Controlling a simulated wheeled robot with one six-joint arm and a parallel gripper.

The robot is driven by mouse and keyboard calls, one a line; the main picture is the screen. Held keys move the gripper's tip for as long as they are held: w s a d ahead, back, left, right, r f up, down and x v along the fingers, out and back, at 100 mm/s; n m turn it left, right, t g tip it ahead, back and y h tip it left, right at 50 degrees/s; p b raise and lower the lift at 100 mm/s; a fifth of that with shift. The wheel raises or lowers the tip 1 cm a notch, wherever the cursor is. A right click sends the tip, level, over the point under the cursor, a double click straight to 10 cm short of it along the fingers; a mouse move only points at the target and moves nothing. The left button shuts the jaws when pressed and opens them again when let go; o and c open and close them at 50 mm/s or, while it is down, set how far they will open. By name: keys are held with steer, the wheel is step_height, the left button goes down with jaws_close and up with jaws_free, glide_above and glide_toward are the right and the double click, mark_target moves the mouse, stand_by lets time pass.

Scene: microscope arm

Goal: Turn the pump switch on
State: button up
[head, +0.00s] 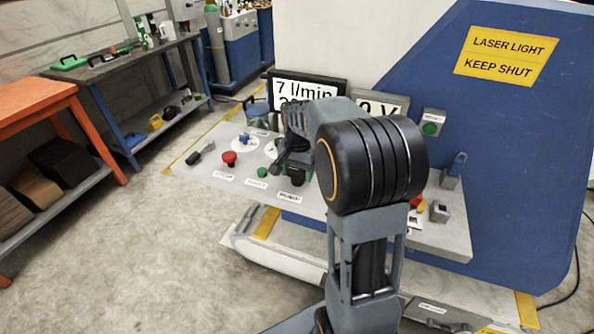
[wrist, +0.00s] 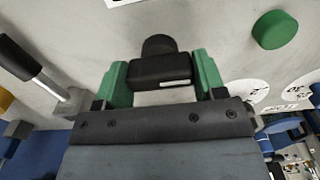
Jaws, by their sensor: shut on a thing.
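The pump switch appears to be a black rotary knob (wrist: 160,71) with a bar-shaped grip and a short white mark, set on the grey panel. My gripper (wrist: 161,78) has green fingers, one on each side of the bar, and is shut on it. In the head view my gripper (head: 297,163) is down at the panel, largely hidden behind my own arm. The black knob (head: 297,179) shows just below it, above a small white label that is too small to read surely.
On the panel (head: 222,175) stand a red mushroom button (head: 229,158), a black-handled lever (head: 203,151), a blue knob (head: 244,139) and a green button (head: 262,172). A display reading "7 l/min" (head: 306,88) stands behind. A blue-and-white housing (head: 500,150) rises at the right.

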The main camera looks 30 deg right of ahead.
mark_target(298, 170)
steer(key=o, duration=0.9)
step_height(298, 170, up, 14)
steer(key=shift+f+p, duration=0.1)
steer(key=shift+p, duration=0.6)
